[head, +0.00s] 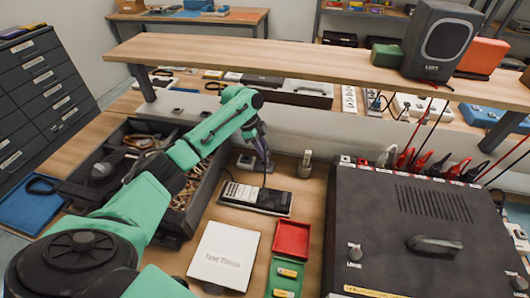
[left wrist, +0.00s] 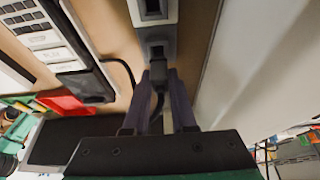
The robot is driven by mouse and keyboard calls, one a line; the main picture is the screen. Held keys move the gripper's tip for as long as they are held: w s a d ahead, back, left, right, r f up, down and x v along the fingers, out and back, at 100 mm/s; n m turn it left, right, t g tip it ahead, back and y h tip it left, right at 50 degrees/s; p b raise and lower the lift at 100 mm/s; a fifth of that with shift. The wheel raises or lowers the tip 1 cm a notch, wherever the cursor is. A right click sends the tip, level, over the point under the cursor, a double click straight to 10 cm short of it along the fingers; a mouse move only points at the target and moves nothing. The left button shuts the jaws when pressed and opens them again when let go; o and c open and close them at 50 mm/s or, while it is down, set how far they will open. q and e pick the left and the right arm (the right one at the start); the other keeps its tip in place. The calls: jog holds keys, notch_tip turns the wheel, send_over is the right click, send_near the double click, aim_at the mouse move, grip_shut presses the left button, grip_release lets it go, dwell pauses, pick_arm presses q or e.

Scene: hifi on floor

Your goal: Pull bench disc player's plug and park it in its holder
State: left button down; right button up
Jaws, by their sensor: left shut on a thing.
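My left gripper (head: 262,158) reaches over the back of the bench. In the left wrist view its two dark fingers (left wrist: 165,78) are shut on a black plug (left wrist: 158,74) with a black cable. The plug is at the end of a grey socket block (left wrist: 156,42); I cannot tell whether it is still seated. The block also shows beside the gripper in the head view (head: 246,162). The cable runs to a flat black and silver device (head: 256,198), seemingly the disc player. A small grey upright fitting (head: 305,165) stands to the right; I cannot tell whether it is the holder. My right gripper is out of view.
A large black unit (head: 420,225) with red and black leads fills the right. An open drawer-like tray (head: 185,215) holds loose parts at left. A white booklet (head: 225,254) and red and green trays (head: 291,238) lie in front. A shelf (head: 290,62) overhangs the back.

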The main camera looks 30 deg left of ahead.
pick_arm(q)
jog(key=shift+f+b, duration=0.3)
jog(key=shift+f, duration=0.3)
dwell(0.3)
notch_tip(320, 180, up, 5)
jog(key=p, duration=0.5)
jog(key=shift+r, duration=0.1)
dwell(0.6)
